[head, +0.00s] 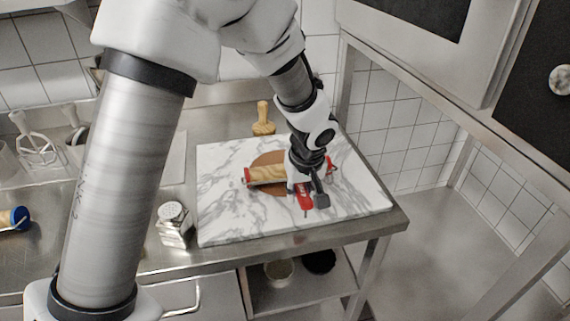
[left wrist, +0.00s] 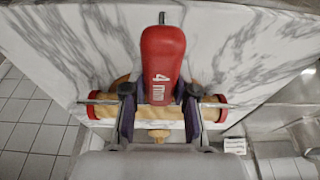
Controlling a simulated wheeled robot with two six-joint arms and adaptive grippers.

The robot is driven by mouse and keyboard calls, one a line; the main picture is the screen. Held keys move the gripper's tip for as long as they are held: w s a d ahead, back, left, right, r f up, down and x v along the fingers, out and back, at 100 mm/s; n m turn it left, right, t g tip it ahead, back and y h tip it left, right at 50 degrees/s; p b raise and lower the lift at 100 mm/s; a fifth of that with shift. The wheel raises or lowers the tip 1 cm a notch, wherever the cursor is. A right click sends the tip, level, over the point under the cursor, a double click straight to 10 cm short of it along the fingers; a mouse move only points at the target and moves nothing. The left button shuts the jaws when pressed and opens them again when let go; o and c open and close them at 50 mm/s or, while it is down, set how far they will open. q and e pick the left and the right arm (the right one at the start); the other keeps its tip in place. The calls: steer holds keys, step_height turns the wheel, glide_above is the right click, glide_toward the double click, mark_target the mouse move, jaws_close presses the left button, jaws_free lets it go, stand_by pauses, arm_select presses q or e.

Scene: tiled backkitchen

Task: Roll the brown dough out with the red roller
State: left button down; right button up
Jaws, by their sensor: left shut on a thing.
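The red roller (head: 267,175) has a pale wooden barrel with red end discs and a red handle. It lies across the brown dough (head: 268,158), a flat round disc on the white marble board (head: 225,217). My left gripper (head: 307,190) is over the roller, shut on its red handle. In the left wrist view my left gripper (left wrist: 160,100) has a finger on each side of the red handle (left wrist: 162,62), marked "4 mm". The barrel runs crosswise there, and only slivers of dough show beside the handle. The gripper and roller hide part of the dough. My right gripper is not in view.
A wooden tool (head: 263,122) stands behind the board. A glass shaker (head: 174,224) stands on the steel counter left of it. A blue-ended jar (head: 14,218) and a whisk (head: 38,143) are further left. The board's front part is clear.

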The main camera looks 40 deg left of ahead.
arm_select(q)
step_height(320, 180, up, 7)
steer(key=p, duration=0.4)
steer(key=shift+r+p, duration=0.15)
steer(key=shift+p, duration=0.25)
